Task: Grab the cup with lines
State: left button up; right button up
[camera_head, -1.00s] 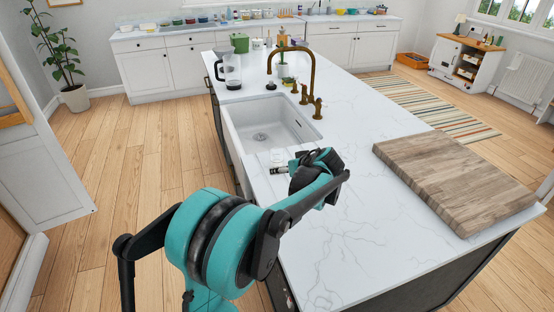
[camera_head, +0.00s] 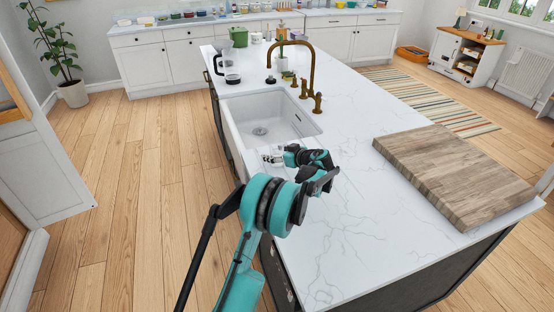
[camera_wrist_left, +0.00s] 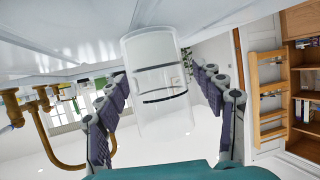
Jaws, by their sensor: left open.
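A clear glass cup with dark lines (camera_wrist_left: 158,98) around its side shows in the left wrist view. It stands out between the two fingers of my left gripper (camera_wrist_left: 157,72), which is open, with a finger on each side and visible gaps. In the head view my left gripper (camera_head: 273,158) is low over the counter at the near edge of the sink. The cup is hard to make out there among the fingers. My right gripper is out of view.
The sink (camera_head: 240,138) lies just beyond my left gripper, with a brass faucet (camera_head: 312,72) at its right. A thick wooden board (camera_head: 455,175) lies on the right of the white counter (camera_head: 350,210). A glass pitcher (camera_head: 229,65) stands past the sink. The counter between is clear.

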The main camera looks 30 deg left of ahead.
pick_arm(q)
jog(key=x, duration=0.2)
jog(key=shift+w+a+f, duration=0.1)
jog(key=shift+a+f, duration=0.05)
jog(key=shift+a, duration=0.05)
jog(key=shift+d, duration=0.1)
jog(key=c, duration=1.4)
jog(key=shift+c, duration=0.3)
jog(key=shift+r+p, duration=0.45)
jog(key=shift+r, duration=0.8)
jog(key=shift+c, duration=0.3)
jog(key=shift+r+p, duration=0.4)
jog(key=shift+r, duration=0.6)
jog(key=w+a+r+p, duration=0.1)
jog(key=w, duration=0.1)
jog(key=w+a+r+p, duration=0.1)
jog(key=w+a+r, duration=0.1)
jog(key=w, duration=0.1)
jog(key=w+a+r, duration=0.2)
jog(key=shift+w+p, duration=0.3)
jog(key=shift+p, duration=0.1)
jog(key=shift+w+a+r+p, duration=0.3)
jog(key=shift+w+r, duration=0.05)
jog(key=shift+w, duration=0.15)
jog(key=shift+w+a+r+p, duration=0.3)
jog(key=shift+w+r, duration=0.1)
jog(key=shift+w, duration=0.15)
jog(key=shift+c, duration=0.2)
